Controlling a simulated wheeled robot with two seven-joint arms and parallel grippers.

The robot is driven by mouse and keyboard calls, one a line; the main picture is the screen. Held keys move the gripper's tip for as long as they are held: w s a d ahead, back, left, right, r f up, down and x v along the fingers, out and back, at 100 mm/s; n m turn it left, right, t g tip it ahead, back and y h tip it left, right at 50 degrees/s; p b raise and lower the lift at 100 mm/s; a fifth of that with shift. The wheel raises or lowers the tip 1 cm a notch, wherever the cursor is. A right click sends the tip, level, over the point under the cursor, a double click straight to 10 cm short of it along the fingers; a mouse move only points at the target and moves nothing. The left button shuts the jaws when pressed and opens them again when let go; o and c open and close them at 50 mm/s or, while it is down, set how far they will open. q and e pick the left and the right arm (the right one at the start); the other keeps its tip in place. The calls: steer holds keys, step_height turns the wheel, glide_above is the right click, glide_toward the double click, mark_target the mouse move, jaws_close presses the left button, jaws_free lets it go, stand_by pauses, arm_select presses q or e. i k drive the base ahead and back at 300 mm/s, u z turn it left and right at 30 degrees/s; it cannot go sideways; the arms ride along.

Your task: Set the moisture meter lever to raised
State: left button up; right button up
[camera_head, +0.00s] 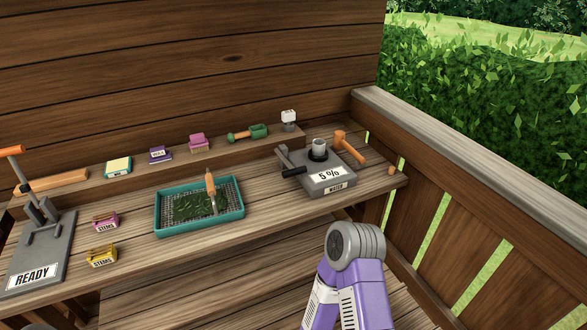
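The moisture meter (328,188) is a grey box near the right end of the bench, with a "5 %" display on its sloped front. A dark cup-like part (319,147) with a grey top stands on it. A black-handled lever (294,167) is at its left side, the grip slanting down toward the front. An orange mallet-shaped part (348,147) is at its back right; I cannot tell whether it is attached to the meter. A purple and grey arm link of mine is in front of the bench. Neither gripper is in view.
A teal mesh tray (160,232) with green leaves and an orange-handled tool (211,190) is left of the meter. Small items line the back ledge. A wooden railing (470,170) bounds the right.

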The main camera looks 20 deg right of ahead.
mark_target(292, 171)
steer(key=z, duration=0.45)
steer(key=k, duration=0.55)
steer(key=z, duration=0.75)
steer(key=i, duration=0.95)
steer(key=u, duration=0.5)
